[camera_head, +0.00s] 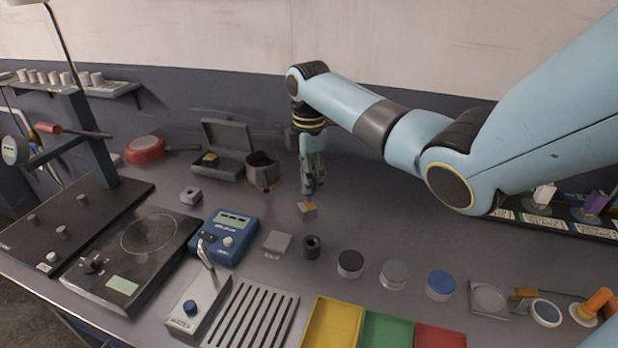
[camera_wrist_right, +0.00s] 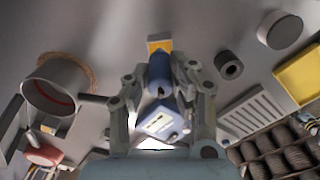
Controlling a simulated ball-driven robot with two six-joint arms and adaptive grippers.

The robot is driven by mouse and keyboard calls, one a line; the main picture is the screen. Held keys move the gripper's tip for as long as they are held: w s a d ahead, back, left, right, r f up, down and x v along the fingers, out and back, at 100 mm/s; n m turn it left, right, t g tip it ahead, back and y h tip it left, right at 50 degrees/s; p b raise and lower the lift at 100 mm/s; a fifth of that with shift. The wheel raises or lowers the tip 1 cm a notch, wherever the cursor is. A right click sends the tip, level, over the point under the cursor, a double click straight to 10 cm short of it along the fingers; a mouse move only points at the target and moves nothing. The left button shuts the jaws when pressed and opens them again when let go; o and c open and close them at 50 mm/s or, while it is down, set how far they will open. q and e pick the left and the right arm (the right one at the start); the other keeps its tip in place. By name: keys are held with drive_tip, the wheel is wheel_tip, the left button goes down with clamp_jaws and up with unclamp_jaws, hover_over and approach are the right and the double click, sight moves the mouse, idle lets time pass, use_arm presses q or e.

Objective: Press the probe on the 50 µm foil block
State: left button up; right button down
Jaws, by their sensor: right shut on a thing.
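A small grey block with an orange-yellow top (camera_head: 307,209) stands on the bench just below my right gripper (camera_head: 313,186). It also shows at the top of the right wrist view (camera_wrist_right: 159,46). No thickness mark on it is legible. My right gripper (camera_wrist_right: 162,88) is shut on a dark blue-grey probe (camera_wrist_right: 158,72), which points down at the block. The probe's tip is at or just above the block's top; I cannot tell whether they touch. A blue gauge (camera_head: 228,236) with a display stands to the left. My left gripper is not in view.
A grey pot (camera_head: 262,172) and an open case (camera_head: 228,146) stand behind and left. A black ring (camera_head: 312,247), a flat grey plate (camera_head: 278,243) and a slotted rack (camera_head: 252,315) are in front. Bare bench lies to the block's right.

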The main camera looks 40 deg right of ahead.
drive_tip(key=shift+f, duration=0.35)
idle(0.4)
drive_tip(key=shift+f, duration=0.1)
idle(1.6)
wheel_tip(320, 180, up, 5)
drive_tip(key=p, duration=0.5)
drive_tip(key=shift+p, duration=0.4)
